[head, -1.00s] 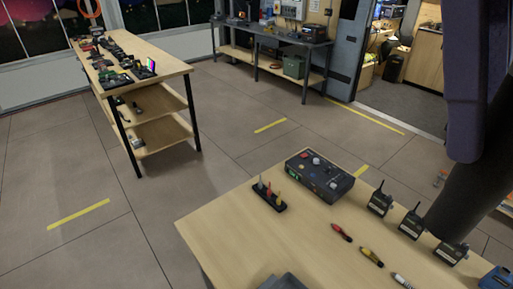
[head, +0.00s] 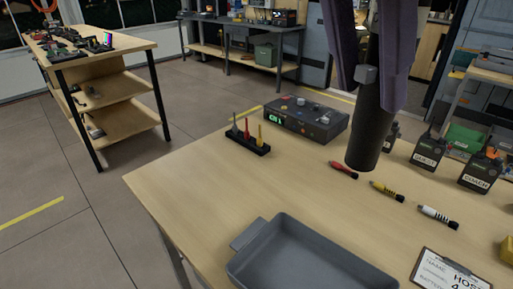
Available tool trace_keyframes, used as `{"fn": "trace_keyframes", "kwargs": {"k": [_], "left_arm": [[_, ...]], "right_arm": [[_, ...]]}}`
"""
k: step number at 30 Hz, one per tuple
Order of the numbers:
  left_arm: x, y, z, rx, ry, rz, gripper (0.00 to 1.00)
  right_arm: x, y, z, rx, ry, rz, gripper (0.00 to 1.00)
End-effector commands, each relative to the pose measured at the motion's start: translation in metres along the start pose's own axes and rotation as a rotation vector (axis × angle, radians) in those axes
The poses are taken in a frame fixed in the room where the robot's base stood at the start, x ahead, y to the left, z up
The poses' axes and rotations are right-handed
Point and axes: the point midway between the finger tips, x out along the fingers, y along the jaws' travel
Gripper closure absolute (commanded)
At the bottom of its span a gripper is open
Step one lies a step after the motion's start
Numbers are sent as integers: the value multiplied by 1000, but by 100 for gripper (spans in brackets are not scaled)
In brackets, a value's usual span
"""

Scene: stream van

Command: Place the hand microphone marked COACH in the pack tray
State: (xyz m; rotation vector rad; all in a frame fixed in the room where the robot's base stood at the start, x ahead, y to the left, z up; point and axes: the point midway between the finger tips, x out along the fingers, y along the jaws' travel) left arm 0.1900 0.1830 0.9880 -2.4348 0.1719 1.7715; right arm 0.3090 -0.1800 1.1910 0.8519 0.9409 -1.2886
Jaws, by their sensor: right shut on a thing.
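My right gripper (head: 370,72) comes down from the top right, its purple fingers shut around a dark cylinder. This looks like the hand microphone (head: 368,130), held upright above the table; no COACH marking shows on it, so I cannot tell which one it is. A grey tray (head: 247,236), which looks like the pack tray, lies empty at the table's front edge, cut off by the bottom of the picture. It is below and left of the microphone, apart from it. My left gripper is not in view.
A black mixer box (head: 305,117) and a small rack (head: 248,143) stand at the back. Red (head: 343,170), yellow (head: 386,191) and white (head: 437,216) plugs lie right of centre. Radio packs (head: 428,152) stand at the right, near a clipboard (head: 450,272). The table's left part is clear.

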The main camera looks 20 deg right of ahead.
Motion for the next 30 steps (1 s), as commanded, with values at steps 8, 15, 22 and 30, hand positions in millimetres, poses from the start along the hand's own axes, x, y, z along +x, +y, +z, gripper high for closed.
{"fn": "trace_keyframes", "kwargs": {"k": [8, 15, 22, 30], "left_arm": [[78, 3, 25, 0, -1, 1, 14], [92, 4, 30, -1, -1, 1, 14], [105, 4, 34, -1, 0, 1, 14], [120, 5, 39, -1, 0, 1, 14]], "right_arm": [[70, 7, -30, -254, 0, 111, 100], [87, 8, -37, -332, -1, 139, 100], [143, 7, -61, -336, 0, 136, 100], [207, 8, -88, -333, 0, 139, 100]]}}
